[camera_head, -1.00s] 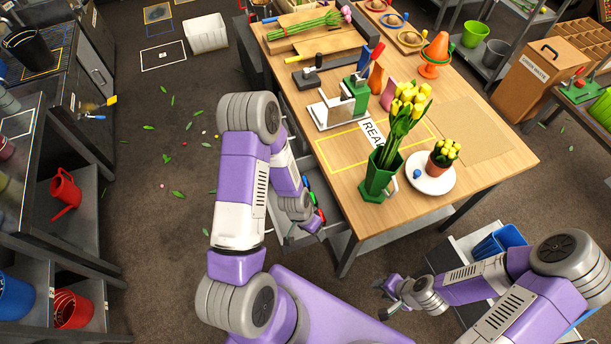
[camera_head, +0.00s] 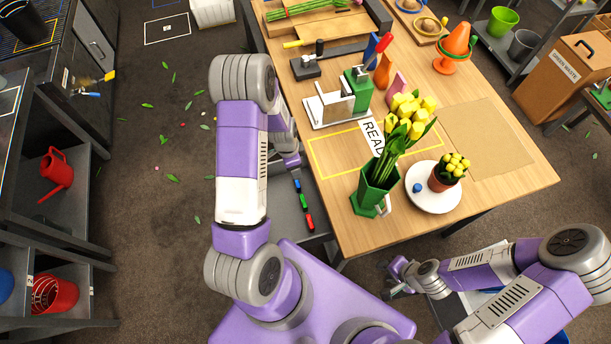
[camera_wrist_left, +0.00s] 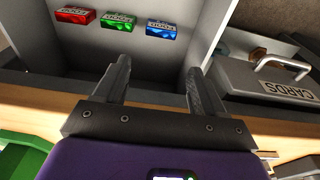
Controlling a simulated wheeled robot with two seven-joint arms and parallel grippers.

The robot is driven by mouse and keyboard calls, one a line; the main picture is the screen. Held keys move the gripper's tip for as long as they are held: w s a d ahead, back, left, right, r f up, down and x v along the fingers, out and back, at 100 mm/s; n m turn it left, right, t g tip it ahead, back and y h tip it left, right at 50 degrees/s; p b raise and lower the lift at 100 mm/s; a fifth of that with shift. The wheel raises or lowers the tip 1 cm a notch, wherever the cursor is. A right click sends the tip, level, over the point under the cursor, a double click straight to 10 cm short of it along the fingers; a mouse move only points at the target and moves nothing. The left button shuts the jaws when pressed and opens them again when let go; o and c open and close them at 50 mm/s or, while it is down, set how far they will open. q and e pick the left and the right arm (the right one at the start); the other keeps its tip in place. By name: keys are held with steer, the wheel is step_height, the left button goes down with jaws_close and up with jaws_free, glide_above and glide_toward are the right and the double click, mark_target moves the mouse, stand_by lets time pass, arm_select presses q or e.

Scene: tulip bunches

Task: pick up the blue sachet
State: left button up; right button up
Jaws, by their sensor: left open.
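The blue sachet (camera_wrist_left: 160,29) lies in an open grey drawer (camera_wrist_left: 154,70), at the right end of a row with a green sachet (camera_wrist_left: 118,21) and a red sachet (camera_wrist_left: 75,15). The row also shows in the head view, with the blue sachet (camera_head: 297,186) farthest from me. My left gripper (camera_wrist_left: 159,66) is open and empty; in the left wrist view the blue sachet appears beyond the fingertips, between their lines and apart from them. In the head view the left fingers are hidden by the arm. My right gripper (camera_head: 396,291) is low at the right, away from the drawer.
The wooden table (camera_head: 490,205) stands over the drawer. A green vase (camera_head: 374,190) of yellow tulips and a white plate (camera_head: 418,197) with a small pot stand near its front edge. In the wrist view a grey CARDS box (camera_wrist_left: 265,82) is right of the drawer.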

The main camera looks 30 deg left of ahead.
arm_select(q)
steer(key=b, duration=0.6)
glide_above(297, 181)
steer(key=f, duration=0.6)
steer(key=shift+s+a+f, duration=0.15)
steer(key=shift+s+f, duration=0.05)
steer(key=f+b, duration=0.1)
steer(key=f, duration=0.2)
steer(key=f+b, duration=0.1)
steer(key=f, duration=0.3)
steer(key=shift+w+d+f, duration=0.15)
steer(key=shift+d+f, duration=0.05)
steer(key=shift+f, duration=0.1)
steer(key=c, duration=0.7)
steer(key=shift+o, duration=0.2)
